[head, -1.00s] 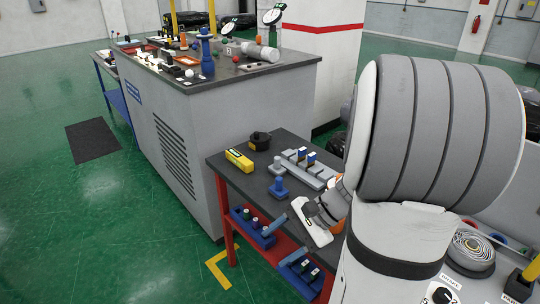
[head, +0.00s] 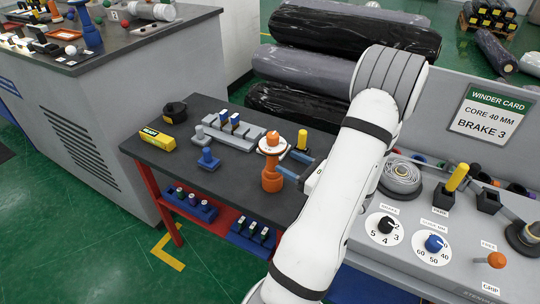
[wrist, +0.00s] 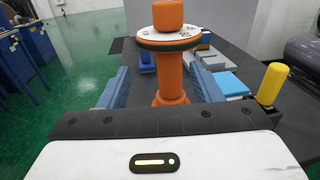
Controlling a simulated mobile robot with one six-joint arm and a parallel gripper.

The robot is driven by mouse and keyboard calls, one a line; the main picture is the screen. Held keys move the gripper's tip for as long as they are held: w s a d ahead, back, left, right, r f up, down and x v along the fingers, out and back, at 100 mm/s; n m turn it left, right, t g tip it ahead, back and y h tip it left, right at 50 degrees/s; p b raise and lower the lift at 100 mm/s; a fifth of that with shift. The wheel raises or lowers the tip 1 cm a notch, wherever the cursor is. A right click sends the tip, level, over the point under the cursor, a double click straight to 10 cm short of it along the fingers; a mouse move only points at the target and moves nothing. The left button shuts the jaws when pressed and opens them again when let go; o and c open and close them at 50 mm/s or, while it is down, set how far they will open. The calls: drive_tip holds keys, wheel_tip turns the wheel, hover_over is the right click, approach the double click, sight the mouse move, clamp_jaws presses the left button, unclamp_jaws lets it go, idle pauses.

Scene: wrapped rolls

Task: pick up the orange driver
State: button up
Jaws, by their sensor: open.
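The orange driver (head: 271,179) stands upright on the dark bench top, with a white marked disc and an orange knob at its top. In the wrist view the driver (wrist: 171,82) rises in the middle, between the two blue fingers of my gripper (wrist: 160,76). In the head view my gripper (head: 286,162) is level with it, reaching in from the right. The fingers are apart on either side, and no contact shows. The lower part of the driver is partly hidden by my gripper's body in the wrist view.
A yellow peg (head: 301,140) stands behind my gripper. A blue knobbed piece (head: 208,159), a grey rack (head: 232,131), a yellow box (head: 157,139) and a black roll (head: 174,112) are on the bench (head: 225,182). A grey control panel (head: 400,262) lies to the right.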

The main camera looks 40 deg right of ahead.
sight(273, 151)
drive_tip(key=shift+m+h, duration=0.4)
drive_tip(key=shift+h, duration=0.1)
drive_tip(key=w+p, duration=0.1)
drive_tip(key=w, duration=0.1)
drive_tip(key=w+p, duration=0.1)
drive_tip(key=w, duration=0.2)
drive_tip(key=w+p, duration=0.1)
drive_tip(key=w, duration=0.2)
drive_tip(key=shift+f, duration=0.35)
drive_tip(key=shift+c, duration=0.6)
drive_tip(key=c, duration=0.8)
drive_tip(key=shift+c, duration=0.4)
drive_tip(key=shift+r, duration=0.15)
